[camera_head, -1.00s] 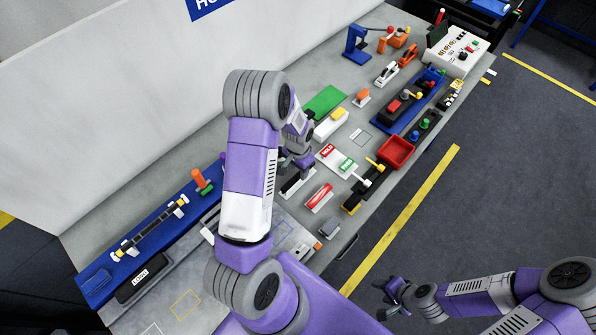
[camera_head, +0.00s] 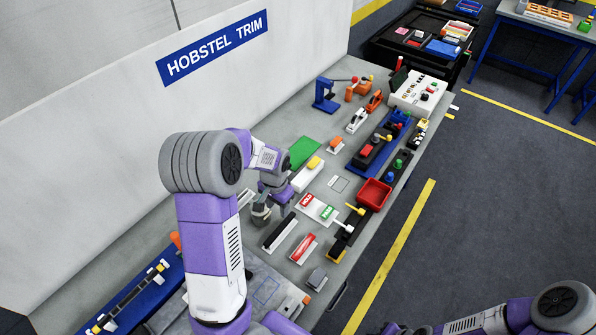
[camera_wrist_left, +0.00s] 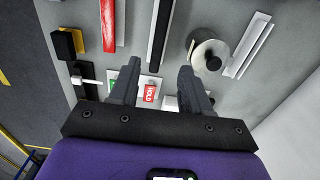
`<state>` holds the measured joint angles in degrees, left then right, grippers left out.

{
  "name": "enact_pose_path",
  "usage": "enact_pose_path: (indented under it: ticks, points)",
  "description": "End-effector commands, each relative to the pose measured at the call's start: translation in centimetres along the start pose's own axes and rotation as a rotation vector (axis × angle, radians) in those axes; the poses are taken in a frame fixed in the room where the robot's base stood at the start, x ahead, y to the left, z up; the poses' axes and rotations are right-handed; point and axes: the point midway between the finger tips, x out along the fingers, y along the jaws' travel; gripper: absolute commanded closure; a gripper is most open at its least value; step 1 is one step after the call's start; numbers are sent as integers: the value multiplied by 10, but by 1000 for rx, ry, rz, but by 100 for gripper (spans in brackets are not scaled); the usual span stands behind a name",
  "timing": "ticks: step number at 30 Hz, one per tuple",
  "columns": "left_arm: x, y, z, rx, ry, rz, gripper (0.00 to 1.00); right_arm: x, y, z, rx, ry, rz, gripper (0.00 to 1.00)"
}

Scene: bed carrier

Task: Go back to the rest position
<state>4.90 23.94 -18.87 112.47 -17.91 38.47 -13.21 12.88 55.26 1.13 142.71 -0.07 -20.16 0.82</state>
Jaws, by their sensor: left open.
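My left gripper (camera_head: 272,200) is over the bench, with its arm reaching in from the lower left. In the left wrist view, its two dark fingers (camera_wrist_left: 157,85) stand apart with nothing gripped between them. A red-and-green HOLD card (camera_wrist_left: 150,93) shows beyond the gap. A pale roll with a dark knob (camera_wrist_left: 209,54) lies close to one finger; whether they touch is unclear. My right gripper (camera_head: 393,328) barely shows at the bottom edge of the head view, and its jaws cannot be made out.
The bench (camera_head: 255,258) carries a black bar (camera_head: 280,232), a red-handled piece (camera_head: 302,248), a red bin (camera_head: 375,193) and a blue tray (camera_head: 372,160). A white wall panel (camera_head: 90,130) rises behind the bench. Dark floor (camera_head: 480,200) is open to the right.

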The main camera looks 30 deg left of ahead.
Motion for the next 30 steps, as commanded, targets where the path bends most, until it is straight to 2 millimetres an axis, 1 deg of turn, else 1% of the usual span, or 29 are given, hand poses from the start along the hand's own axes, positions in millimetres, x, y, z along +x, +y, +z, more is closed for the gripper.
enact_pose_path:
  ticks: [5, 20, 21, 22, 23, 24, 27, 30]
  points:
    - [19, 0, 1, -1, -5, 1, 53, 1, 0, 0, 0, 0, 0, 47]
    - [117, 0, 1, -1, -5, 2, 53, 3, 1, 0, 0, 0, 0, 47]
    - [125, 0, 1, -1, -4, 2, 53, 6, 2, 0, 0, 0, 0, 47]
    - [128, 0, 0, -1, 0, 1, 53, 9, 4, -1, 0, 0, 0, 47]
    - [118, 0, 0, -1, 1, 0, 53, 1, 0, 0, 0, 0, 0, 47]
    - [110, 0, -1, -1, 5, -1, 53, 3, 1, 0, 0, 0, 0, 47]
    - [98, 0, -1, -1, 3, 0, 53, 3, 1, 0, 0, 0, 0, 47]
    - [91, 0, 0, -1, 2, 0, 53, 3, 1, 0, 0, 0, 0, 47]
